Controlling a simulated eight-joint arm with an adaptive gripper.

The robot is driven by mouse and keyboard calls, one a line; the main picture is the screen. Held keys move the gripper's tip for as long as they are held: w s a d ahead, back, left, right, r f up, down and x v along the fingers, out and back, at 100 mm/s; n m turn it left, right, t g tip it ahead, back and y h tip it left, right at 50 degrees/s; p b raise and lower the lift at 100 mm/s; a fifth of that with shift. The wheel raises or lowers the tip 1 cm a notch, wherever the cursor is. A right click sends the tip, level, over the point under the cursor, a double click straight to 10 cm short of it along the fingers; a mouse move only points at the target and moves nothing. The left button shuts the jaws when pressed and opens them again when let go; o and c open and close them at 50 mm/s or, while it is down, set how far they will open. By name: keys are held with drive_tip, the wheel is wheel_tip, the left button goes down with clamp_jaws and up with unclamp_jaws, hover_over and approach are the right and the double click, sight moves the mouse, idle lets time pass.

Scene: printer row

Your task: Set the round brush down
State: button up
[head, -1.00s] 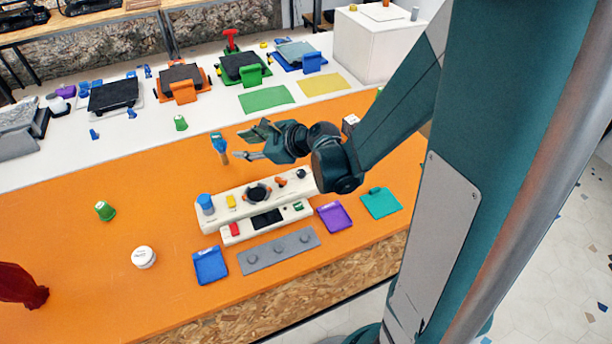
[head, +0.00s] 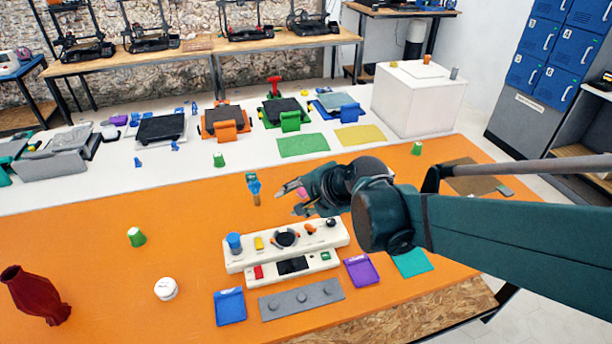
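A small brush with a blue-teal head and wooden handle (head: 255,189) is on the orange table (head: 90,222), behind the white control panel (head: 338,236). I take it for the round brush. Its head points away from me; I cannot tell whether it lies or stands. My gripper (head: 292,198) is to its right, fingers parted and pointing left, with a visible gap to the brush. A small pink patch (head: 302,192) shows between the fingers; I cannot tell what it is.
A green cup (head: 219,160) stands behind the brush, and another green cup (head: 137,237) is at left. A white-lidded jar (head: 166,289) and a dark red vase (head: 36,295) are front left. Blue (head: 230,306) and purple (head: 361,269) trays lie in front.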

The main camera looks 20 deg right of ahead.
drive_tip(key=s+d+r+n+h, duration=0.2)
drive_tip(key=s+d+n, duration=0.1)
drive_tip(key=s+n, duration=0.3)
drive_tip(key=s+d+r+n+h, duration=0.2)
drive_tip(key=s+n, duration=0.4)
drive_tip(key=s, duration=0.4)
drive_tip(key=shift+d+n+g, duration=0.4)
drive_tip(key=shift+d, duration=0.4)
